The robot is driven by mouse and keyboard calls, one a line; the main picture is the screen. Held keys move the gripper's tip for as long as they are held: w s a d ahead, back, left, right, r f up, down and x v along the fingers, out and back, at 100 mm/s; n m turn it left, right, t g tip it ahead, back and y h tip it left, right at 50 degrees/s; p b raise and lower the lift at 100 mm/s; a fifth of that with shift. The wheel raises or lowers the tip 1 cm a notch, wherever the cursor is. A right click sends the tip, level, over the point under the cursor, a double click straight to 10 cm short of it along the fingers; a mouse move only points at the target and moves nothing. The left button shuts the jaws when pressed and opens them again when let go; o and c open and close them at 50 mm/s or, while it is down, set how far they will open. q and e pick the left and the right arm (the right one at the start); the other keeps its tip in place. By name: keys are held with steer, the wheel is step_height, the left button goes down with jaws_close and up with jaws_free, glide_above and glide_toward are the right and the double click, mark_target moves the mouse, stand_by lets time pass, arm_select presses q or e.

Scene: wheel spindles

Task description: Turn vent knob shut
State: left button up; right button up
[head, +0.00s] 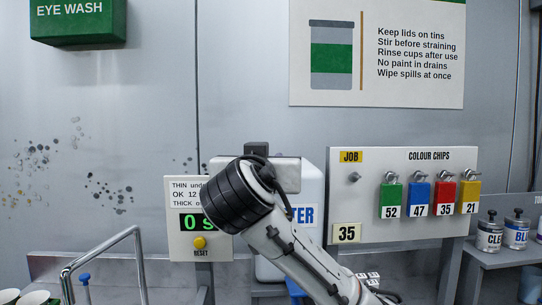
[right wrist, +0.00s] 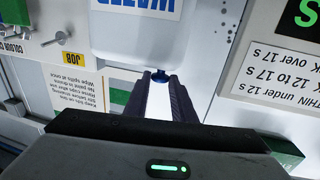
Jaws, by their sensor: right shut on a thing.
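The white water tank (head: 309,185) stands against the wall in the middle of the head view, partly hidden by my right arm. It also shows upside down in the right wrist view (right wrist: 135,38). A small blue vent knob (right wrist: 160,72) sits at the tank's edge there. My right gripper (right wrist: 161,78) is shut on this knob, its two dark fingers on either side of it. The knob and fingertips are hidden in the head view. I cannot tell the knob's turn angle. My left gripper is not in view.
A timer panel (head: 184,218) reading 0 s, with a yellow reset button (head: 199,243), is left of the tank. A colour chip board (head: 405,205) is to its right. A metal rail (head: 100,248) stands at the lower left, and paint tins (head: 489,238) at the far right.

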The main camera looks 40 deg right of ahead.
steer(key=shift+w+a+f+m+g+h, duration=0.1)
steer(key=shift+w+a+m+g+h, duration=0.05)
steer(key=shift+m+g+h, duration=0.5)
steer(key=shift+w+a+f+m+g+h, duration=0.1)
steer(key=shift+m+g+h, duration=0.35)
steer(key=shift+g+h, duration=0.25)
steer(key=shift+g, duration=0.25)
steer(key=o, duration=1)
steer(key=shift+d, duration=0.1)
steer(key=shift+r, duration=0.1)
steer(key=b+v, duration=0.2)
steer(key=v, duration=0.8)
